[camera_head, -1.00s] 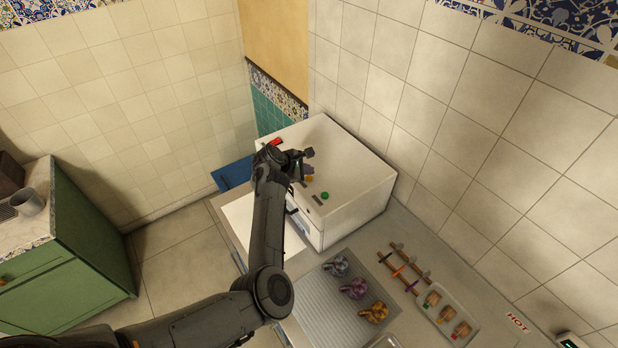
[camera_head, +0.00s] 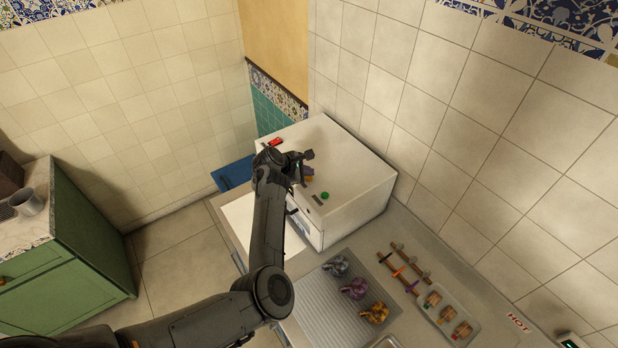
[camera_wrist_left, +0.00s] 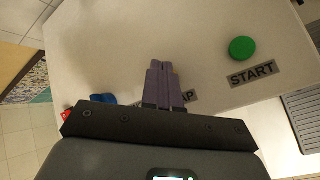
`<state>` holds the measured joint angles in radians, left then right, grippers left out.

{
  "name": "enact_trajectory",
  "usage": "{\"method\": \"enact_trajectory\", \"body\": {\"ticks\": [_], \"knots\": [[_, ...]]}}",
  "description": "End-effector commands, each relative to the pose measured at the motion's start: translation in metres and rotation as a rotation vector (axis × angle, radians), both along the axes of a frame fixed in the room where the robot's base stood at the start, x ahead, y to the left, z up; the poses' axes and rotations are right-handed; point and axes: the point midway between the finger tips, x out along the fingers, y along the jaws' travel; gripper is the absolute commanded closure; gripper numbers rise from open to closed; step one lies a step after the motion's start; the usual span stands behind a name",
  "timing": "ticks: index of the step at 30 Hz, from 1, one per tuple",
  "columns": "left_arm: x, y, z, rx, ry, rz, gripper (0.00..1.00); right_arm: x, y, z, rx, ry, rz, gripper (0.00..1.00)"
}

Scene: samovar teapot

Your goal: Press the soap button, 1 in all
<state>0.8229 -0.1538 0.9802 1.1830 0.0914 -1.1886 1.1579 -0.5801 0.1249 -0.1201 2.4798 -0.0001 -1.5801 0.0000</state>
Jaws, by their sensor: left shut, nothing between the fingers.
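The white machine (camera_head: 350,170) has buttons on its top. A green button (camera_head: 324,195) also shows in the left wrist view (camera_wrist_left: 242,49), with a START label (camera_wrist_left: 254,74) below it. A label ending in "AP" (camera_wrist_left: 188,97) is partly covered by my left gripper (camera_wrist_left: 163,68). Its fingers are shut together and empty, over the machine top. In the head view, my left gripper (camera_head: 304,165) is close to a small orange button (camera_head: 309,178). In the wrist view that button is hidden behind the fingers. I cannot tell whether they touch it. My right gripper is not in view.
A red part (camera_head: 275,142) is at the machine's far left edge. A blue part (camera_wrist_left: 103,98) is left of my fingers. A rack (camera_head: 405,268) and a clear dish (camera_head: 447,316) are at right.

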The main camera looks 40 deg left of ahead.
Motion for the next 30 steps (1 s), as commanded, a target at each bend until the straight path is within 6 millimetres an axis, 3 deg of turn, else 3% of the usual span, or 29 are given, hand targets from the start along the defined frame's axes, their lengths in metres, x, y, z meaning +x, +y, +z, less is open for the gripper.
{"method": "enact_trajectory", "body": {"ticks": [30], "knots": [[-0.0002, -0.0002, -0.009, -0.001, 0.001, 0.0, 1.0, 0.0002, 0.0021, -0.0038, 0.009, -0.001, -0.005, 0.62]]}}
